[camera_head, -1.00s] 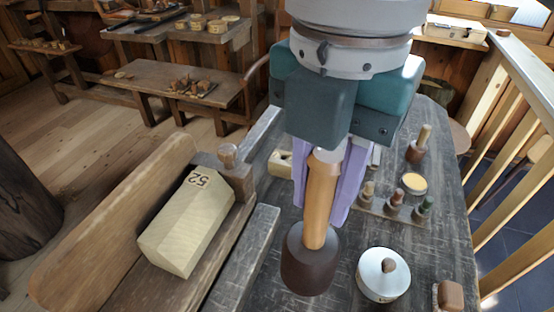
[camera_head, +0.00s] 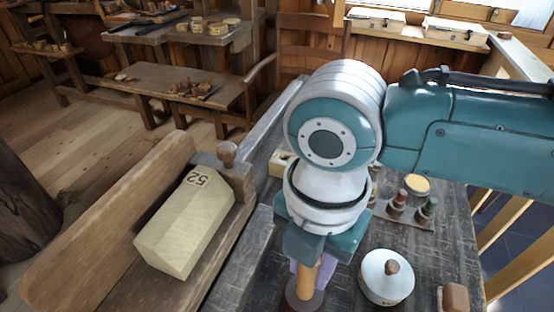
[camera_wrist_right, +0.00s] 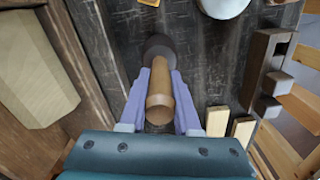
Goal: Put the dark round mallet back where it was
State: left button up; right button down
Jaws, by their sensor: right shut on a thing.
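The dark round mallet shows its tan wooden handle (camera_head: 307,275) and dark brown head (camera_head: 302,300) at the bottom middle of the head view. My right gripper (camera_head: 306,264) is shut around the handle, and its wrist hides much of it from above. In the right wrist view the purple fingers (camera_wrist_right: 160,100) lie on both sides of the handle (camera_wrist_right: 160,85), with the dark head (camera_wrist_right: 159,47) beyond them. Whether the head touches the bench is unclear. My left gripper is out of view.
A pale block marked 52 (camera_head: 186,225) lies in a wooden trough at left. A white lidded pot (camera_head: 386,277) stands close right of the mallet. Small bottles (camera_head: 397,204) and a yellow-topped tin (camera_head: 416,187) stand behind. My right arm hides part of the bench (camera_head: 345,265).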

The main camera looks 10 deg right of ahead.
jog(key=shift+f, duration=0.2)
jog(key=c, duration=0.6)
grip_release()
jog(key=shift+r, duration=0.1)
